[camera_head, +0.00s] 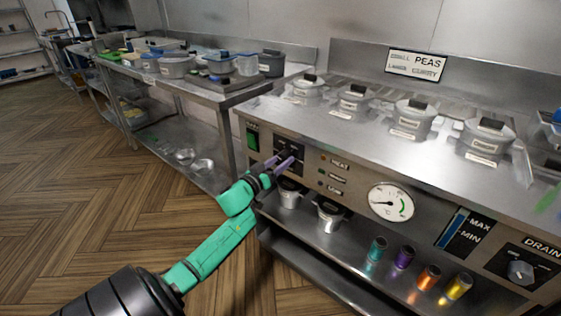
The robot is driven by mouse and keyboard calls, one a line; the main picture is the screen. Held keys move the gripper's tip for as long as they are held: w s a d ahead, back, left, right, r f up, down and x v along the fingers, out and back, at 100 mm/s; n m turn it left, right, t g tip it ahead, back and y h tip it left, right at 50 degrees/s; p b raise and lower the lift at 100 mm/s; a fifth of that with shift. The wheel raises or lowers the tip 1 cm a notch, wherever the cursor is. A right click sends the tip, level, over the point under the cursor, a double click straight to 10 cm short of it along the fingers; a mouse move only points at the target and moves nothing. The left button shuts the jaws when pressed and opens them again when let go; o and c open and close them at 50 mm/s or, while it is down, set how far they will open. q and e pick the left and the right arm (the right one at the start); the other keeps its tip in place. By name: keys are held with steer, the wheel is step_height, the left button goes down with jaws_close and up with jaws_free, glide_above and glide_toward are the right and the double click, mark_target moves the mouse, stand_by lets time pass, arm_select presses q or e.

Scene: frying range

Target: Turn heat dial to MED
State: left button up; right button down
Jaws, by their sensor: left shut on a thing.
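The heat dial (291,153) is a dark knob on a black plate on the range's front panel, left of the indicator lights. My left gripper (281,161), with purple fingers on a green arm, reaches it from the lower left. The fingers are shut on the dial. They cover part of it, and I cannot read its setting. My right gripper is not in view.
A green switch (252,136) is left of the dial. Right are indicator lights (325,172), a round gauge (391,203) and the drain knob (520,270). Metal cups (331,215) and coloured shakers (404,257) stand on the shelf below. Lidded pots (413,120) sit on top.

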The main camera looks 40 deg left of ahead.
arm_select(q)
steer(key=m, duration=0.4)
steer(key=shift+m, duration=0.3)
steer(key=m, duration=0.3)
steer(key=shift+f+m, duration=0.1)
steer(key=shift+m, duration=0.3)
steer(key=m+b, duration=0.1)
steer(key=m, duration=0.3)
steer(key=shift+m, duration=0.3)
steer(key=m+b, duration=0.1)
steer(key=m, duration=0.3)
steer(key=shift+f+m+h+b, duration=0.1)
steer(key=shift+m+h+b, duration=0.2)
steer(key=shift+b, duration=0.1)
steer(key=shift+m, duration=0.5)
steer(key=shift+m+b, duration=0.3)
steer(key=shift+m, duration=0.1)
steer(key=shift+m+b, duration=0.5)
steer(key=shift+m, duration=0.9)
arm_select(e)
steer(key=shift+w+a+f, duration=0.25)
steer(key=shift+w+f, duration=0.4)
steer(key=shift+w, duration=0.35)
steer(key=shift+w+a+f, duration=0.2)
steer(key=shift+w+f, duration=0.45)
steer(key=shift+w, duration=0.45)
arm_select(q)
steer(key=o, duration=1.4)
